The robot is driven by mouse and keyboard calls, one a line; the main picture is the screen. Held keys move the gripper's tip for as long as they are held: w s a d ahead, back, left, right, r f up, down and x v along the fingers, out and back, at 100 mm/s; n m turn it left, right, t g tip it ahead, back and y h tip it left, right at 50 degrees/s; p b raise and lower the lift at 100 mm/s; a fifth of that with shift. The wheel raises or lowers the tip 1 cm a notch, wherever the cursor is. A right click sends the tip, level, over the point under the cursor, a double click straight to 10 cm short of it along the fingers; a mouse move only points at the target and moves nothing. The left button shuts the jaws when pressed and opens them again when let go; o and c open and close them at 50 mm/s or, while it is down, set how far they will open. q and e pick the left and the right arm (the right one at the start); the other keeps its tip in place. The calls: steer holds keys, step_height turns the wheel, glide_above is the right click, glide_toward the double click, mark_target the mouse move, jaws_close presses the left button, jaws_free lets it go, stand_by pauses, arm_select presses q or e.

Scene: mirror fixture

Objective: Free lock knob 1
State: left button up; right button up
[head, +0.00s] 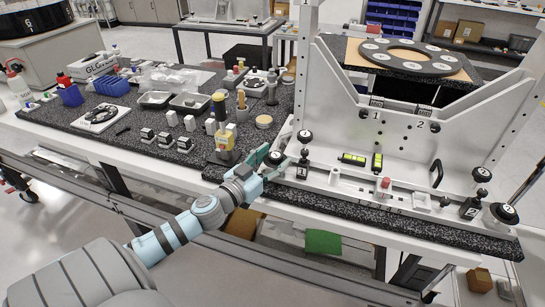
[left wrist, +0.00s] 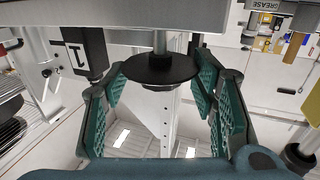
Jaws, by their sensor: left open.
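A round black knob (head: 274,157) sits at the left end of the white fixture base, beside a black block marked 1 (head: 302,172). In the left wrist view the knob (left wrist: 160,69) shows as a dark disc on a metal stem, with the marked block (left wrist: 83,57) to its left. Another black knob (head: 305,135) stands upright above the block. My left gripper (head: 270,161) is open, its green-padded fingers on either side of the round knob. The left wrist view shows the fingers (left wrist: 165,100) spread around the disc; I cannot tell whether they touch it.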

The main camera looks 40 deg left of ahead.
arm_select(q)
steer(key=c, duration=1.1)
steer(key=shift+c, duration=0.2)
